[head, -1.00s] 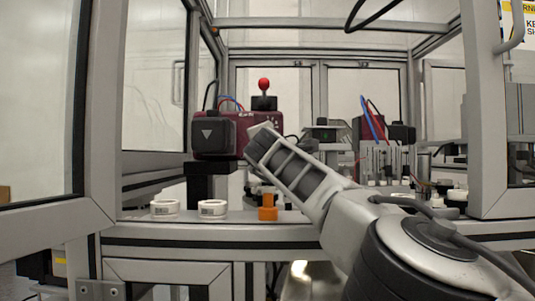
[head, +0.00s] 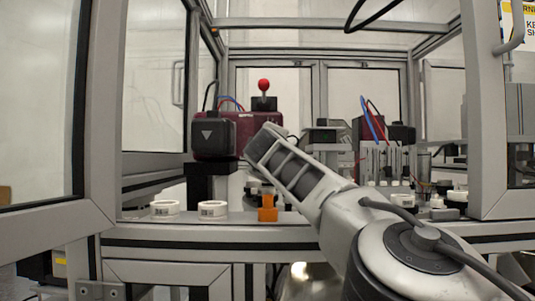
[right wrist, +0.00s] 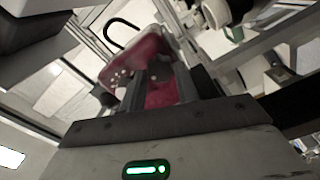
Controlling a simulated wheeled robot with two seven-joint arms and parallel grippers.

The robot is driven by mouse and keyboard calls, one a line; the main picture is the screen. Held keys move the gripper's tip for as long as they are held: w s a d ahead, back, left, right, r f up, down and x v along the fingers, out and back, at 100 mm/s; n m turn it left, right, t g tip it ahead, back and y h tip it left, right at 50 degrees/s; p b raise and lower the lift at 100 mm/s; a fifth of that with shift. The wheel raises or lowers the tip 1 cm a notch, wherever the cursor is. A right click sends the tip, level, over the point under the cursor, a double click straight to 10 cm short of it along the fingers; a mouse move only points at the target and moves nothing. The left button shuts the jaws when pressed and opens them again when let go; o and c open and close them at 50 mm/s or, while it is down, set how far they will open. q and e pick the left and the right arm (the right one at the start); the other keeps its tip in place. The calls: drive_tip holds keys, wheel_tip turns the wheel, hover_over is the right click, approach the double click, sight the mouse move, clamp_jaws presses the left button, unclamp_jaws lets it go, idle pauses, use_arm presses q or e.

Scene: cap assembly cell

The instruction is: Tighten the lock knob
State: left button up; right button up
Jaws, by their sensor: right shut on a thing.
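The maroon machine head (head: 236,122) stands behind the front ledge, with a black block on its left side. My right gripper (head: 262,136) reaches in from the lower right, and its tip is against the machine's right side. In the right wrist view my right gripper's dark fingers (right wrist: 172,72) point at the maroon housing (right wrist: 140,58). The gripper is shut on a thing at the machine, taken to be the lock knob. The knob itself is hidden by the fingers and cannot be made out. My left gripper is not in view.
Two white caps (head: 165,208) (head: 212,209) and an orange part (head: 267,209) sit on the front ledge (head: 215,229). A red ball handle (head: 264,85) tops the machine. Frame posts (head: 103,120) stand at both sides. A second machine (head: 390,134) stands at right.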

drive_tip(key=shift+m, duration=0.4)
drive_tip(key=o, duration=1)
drive_tip(key=shift+c, duration=0.2)
